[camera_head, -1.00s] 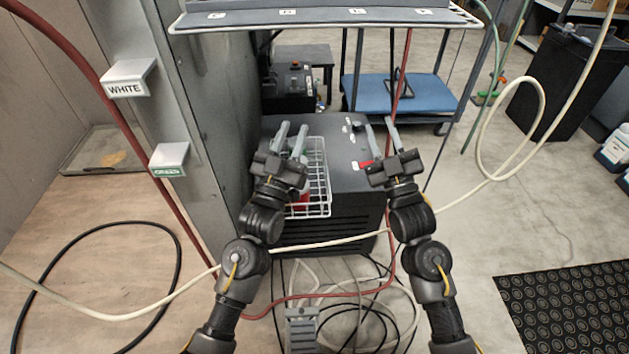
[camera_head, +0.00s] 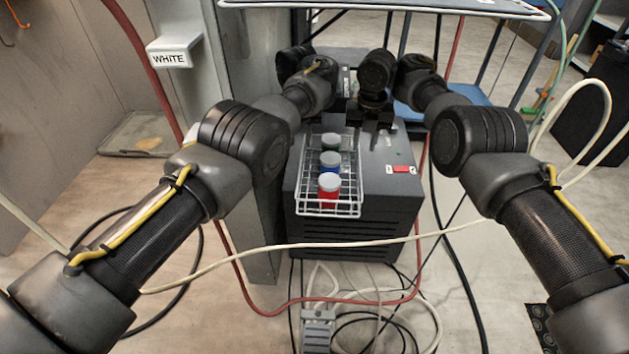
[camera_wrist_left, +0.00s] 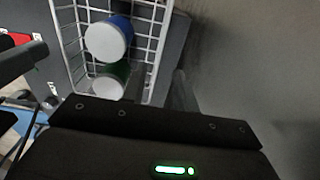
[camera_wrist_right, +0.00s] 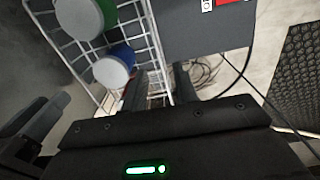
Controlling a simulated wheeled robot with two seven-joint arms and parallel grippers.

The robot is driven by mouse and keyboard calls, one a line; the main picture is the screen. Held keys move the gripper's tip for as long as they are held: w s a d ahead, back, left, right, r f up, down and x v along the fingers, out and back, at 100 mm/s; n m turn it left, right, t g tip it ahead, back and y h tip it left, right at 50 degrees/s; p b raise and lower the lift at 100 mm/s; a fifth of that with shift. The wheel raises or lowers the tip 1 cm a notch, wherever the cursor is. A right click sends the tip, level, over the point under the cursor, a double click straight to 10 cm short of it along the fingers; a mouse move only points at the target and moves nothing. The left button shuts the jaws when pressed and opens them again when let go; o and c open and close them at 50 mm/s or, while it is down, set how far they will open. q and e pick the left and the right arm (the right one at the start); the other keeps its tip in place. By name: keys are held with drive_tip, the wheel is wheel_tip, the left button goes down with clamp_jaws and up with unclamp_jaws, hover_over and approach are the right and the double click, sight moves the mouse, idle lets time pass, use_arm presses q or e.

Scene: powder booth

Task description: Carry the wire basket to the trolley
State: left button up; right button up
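The white wire basket (camera_head: 322,210) stands on the dark grey cabinet, holding a green jar (camera_head: 331,141), a blue jar (camera_head: 330,160) and a red jar (camera_head: 329,184). My right gripper (camera_head: 371,138) points down at the basket's far right side. In the right wrist view its fingers (camera_wrist_right: 148,90) look apart, near the side rim. My left gripper is mostly hidden behind my arm in the head view. In the left wrist view its fingers (camera_wrist_left: 160,92) look apart, near the basket's other side rim. The blue-decked trolley (camera_head: 472,97) stands behind the cabinet, partly hidden.
The dark grey cabinet (camera_head: 395,205) has a red switch on top. A grey pillar (camera_head: 262,215) stands close on the left. A cream hose (camera_head: 400,241) crosses in front, with red and black cables on the floor.

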sight(300, 167)
use_arm(q)
drive_tip(key=shift+s, duration=0.2)
use_arm(e)
drive_tip(key=shift+s+a, duration=0.1)
drive_tip(key=shift+s, duration=0.05)
